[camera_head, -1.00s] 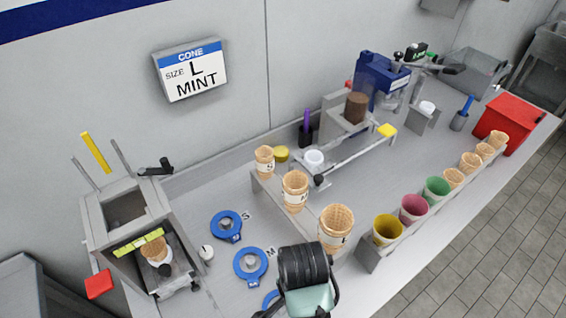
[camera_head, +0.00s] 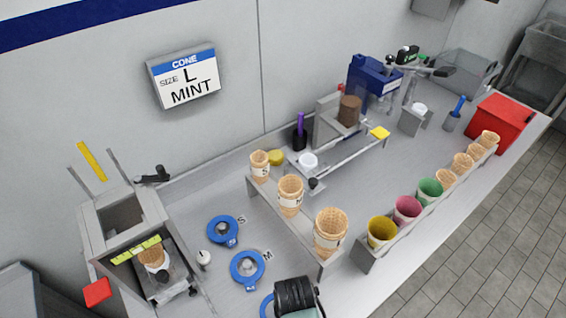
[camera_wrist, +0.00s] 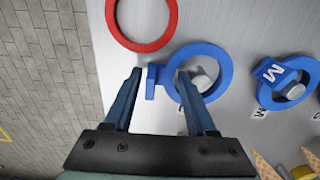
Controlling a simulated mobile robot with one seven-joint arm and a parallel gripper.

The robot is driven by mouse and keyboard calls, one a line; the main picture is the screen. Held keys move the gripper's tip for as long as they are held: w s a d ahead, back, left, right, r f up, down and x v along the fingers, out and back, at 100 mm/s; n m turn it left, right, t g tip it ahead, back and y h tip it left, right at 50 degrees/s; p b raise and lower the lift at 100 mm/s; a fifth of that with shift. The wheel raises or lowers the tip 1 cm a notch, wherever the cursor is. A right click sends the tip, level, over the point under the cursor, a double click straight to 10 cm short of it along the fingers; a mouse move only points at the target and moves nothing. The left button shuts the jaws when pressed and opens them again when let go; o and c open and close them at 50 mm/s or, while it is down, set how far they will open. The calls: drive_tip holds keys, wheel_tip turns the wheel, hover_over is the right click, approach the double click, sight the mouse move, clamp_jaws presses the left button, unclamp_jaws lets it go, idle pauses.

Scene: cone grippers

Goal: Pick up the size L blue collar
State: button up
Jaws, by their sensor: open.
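The size L blue collar (camera_wrist: 221,64) lies flat on the counter around a grey post in the wrist view, its tab (camera_wrist: 152,82) pointing left. My gripper (camera_wrist: 160,75) is open, with one finger on each side of the tab. The right finger overlaps the ring in the picture; I cannot tell whether it touches. In the head view, only part of this collar (camera_head: 265,307) shows beside my gripper's dark wrist. The M blue collar (camera_head: 236,270) and S blue collar (camera_head: 212,232) lie farther back, each around a post.
A red ring (camera_wrist: 140,47) lies on the counter near the L collar. A stand with cones (camera_head: 331,228) is to the right in the head view, and a press-like machine (camera_head: 120,218) to the left. A wall sign (camera_head: 183,78) reads "CONE SIZE L MINT".

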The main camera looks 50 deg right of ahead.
clamp_jaws()
drive_tip(key=shift+r, duration=0.1)
